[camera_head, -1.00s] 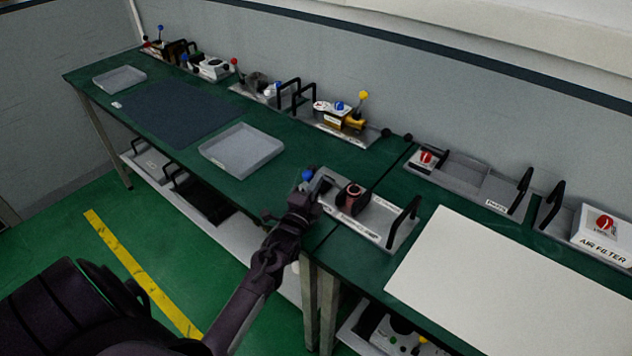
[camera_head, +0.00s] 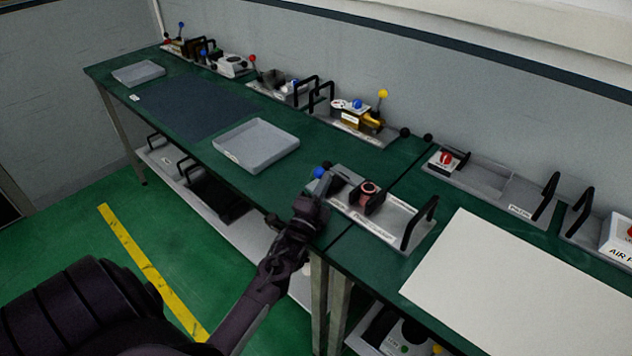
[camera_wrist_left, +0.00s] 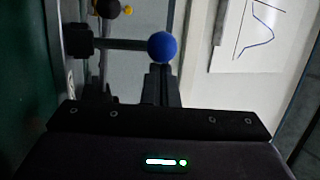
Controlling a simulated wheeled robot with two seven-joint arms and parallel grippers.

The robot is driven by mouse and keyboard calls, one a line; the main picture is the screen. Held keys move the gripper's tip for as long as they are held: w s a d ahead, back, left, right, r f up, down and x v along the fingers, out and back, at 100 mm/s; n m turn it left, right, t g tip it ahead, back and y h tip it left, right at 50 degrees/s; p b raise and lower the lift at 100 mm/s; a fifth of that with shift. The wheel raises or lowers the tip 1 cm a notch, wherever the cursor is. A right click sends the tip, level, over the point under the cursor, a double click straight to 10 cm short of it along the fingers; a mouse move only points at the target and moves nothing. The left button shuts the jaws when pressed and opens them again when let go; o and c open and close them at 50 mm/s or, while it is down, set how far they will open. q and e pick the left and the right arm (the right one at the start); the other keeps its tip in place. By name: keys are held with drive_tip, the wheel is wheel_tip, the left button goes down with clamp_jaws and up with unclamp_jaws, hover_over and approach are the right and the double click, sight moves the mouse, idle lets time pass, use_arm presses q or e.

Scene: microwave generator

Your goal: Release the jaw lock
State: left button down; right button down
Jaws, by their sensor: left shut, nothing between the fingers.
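A grey fixture plate (camera_head: 386,232) lies near the front edge of the green bench. It carries a dark clamp-like block with a reddish round part (camera_head: 370,188) and a black handle at its right end. A lever with a blue ball (camera_head: 319,172) stands at its left end; I cannot read which part is labelled the jaw lock. My left gripper (camera_head: 322,188) is shut and empty, close to the blue ball. In the left wrist view the blue ball (camera_wrist_left: 163,46) sits on a dark rod, just beyond the closed fingers (camera_wrist_left: 161,84). Contact cannot be told. My right gripper is out of view.
An empty grey tray (camera_head: 257,168) stands left of the fixture. A white board (camera_head: 510,290) lies to the right. Other fixtures with black handles line the back, one with a yellow ball lever (camera_head: 383,94). The dark mat (camera_head: 190,108) is clear.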

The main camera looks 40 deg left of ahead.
use_arm(q)
drive_tip(key=s+d+b, duration=0.1)
drive_tip(key=s+d, duration=0.1)
drive_tip(key=s, duration=1)
drive_tip(key=shift+s+d+b, duration=0.15)
drive_tip(key=shift+b, duration=0.25)
drive_tip(key=shift+f, duration=0.15)
